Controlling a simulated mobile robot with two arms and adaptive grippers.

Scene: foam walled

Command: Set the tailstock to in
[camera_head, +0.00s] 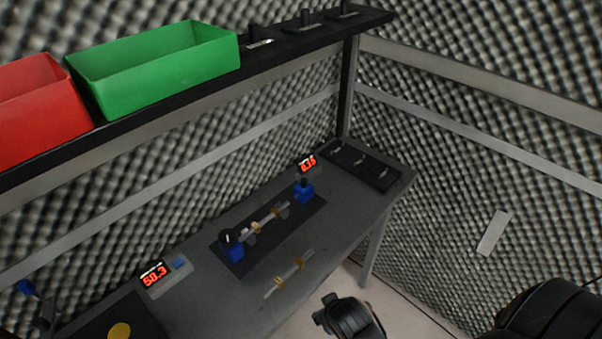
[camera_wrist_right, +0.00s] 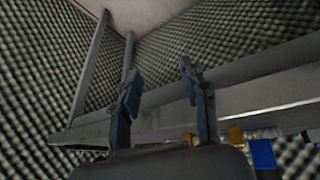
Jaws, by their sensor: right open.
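A fixture with a black base (camera_head: 284,232) lies on the grey bench. A blue block with a round black knob (camera_head: 231,238) stands at its near left end, and a smaller blue block with a dark top (camera_head: 304,191) at its far right end. I cannot tell for certain which is the tailstock. A pale shaft with brass-coloured rings (camera_head: 265,219) lies between them. In the right wrist view my right gripper (camera_wrist_right: 158,72) is open and empty, with the bench edge beyond it. Blue and yellow parts show at the lower right there. My left gripper is not in view.
A second ringed shaft (camera_head: 289,274) lies on the bench front. Red displays read 58.3 (camera_head: 154,275) and about 8.35 (camera_head: 307,163). A black panel (camera_head: 362,166) is at the far right. Green (camera_head: 155,70) and red (camera_head: 40,108) bins stand on the shelf above.

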